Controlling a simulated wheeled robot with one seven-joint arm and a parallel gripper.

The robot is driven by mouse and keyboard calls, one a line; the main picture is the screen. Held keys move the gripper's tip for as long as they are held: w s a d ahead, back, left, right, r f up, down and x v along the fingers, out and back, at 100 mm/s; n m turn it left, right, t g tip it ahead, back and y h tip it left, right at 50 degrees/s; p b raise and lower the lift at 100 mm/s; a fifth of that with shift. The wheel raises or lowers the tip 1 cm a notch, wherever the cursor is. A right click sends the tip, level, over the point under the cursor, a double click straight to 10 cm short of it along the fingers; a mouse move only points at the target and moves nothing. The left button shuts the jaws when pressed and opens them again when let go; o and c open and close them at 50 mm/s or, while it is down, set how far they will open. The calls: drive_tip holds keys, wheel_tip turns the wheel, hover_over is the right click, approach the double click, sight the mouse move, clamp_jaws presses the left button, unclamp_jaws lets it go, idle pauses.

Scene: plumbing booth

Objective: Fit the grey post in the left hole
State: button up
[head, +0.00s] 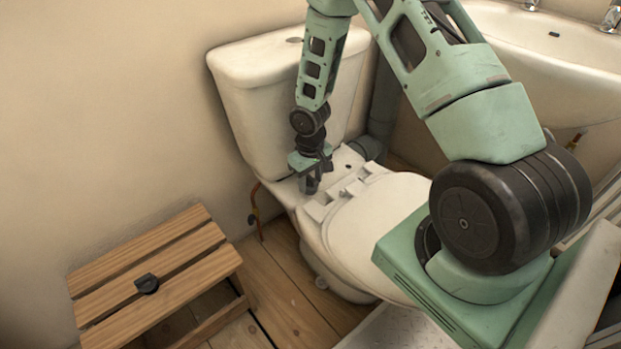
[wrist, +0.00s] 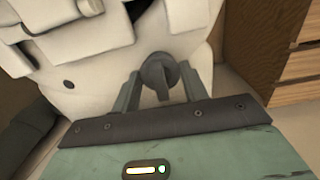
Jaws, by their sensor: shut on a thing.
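The grey post (wrist: 158,72) has a round head with a flat upright tab, and it is between my two fingers in the wrist view. My gripper (head: 311,184) is shut on it and points down at the left side of the white ledge behind the toilet seat. The left hole is hidden beneath the post and my fingers. The post's lower end is hidden, so I cannot tell how deep it sits. The other hole, on the right, shows as a dark dot on the ledge (head: 348,148) and in the wrist view (wrist: 68,84).
The toilet seat and lid (head: 380,215) with white hinge blocks are just in front of my gripper. The cistern (head: 285,95) rises behind it. A slatted wooden stool (head: 165,262) at left bears a small dark knob (head: 147,284). A washbasin (head: 560,55) is at right.

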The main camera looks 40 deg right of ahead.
drive_tip(key=shift+f, duration=0.15)
drive_tip(key=o, duration=1.1)
wheel_tip(320, 180, up, 18)
drive_tip(key=p, duration=0.6)
drive_tip(key=shift+f, duration=0.25)
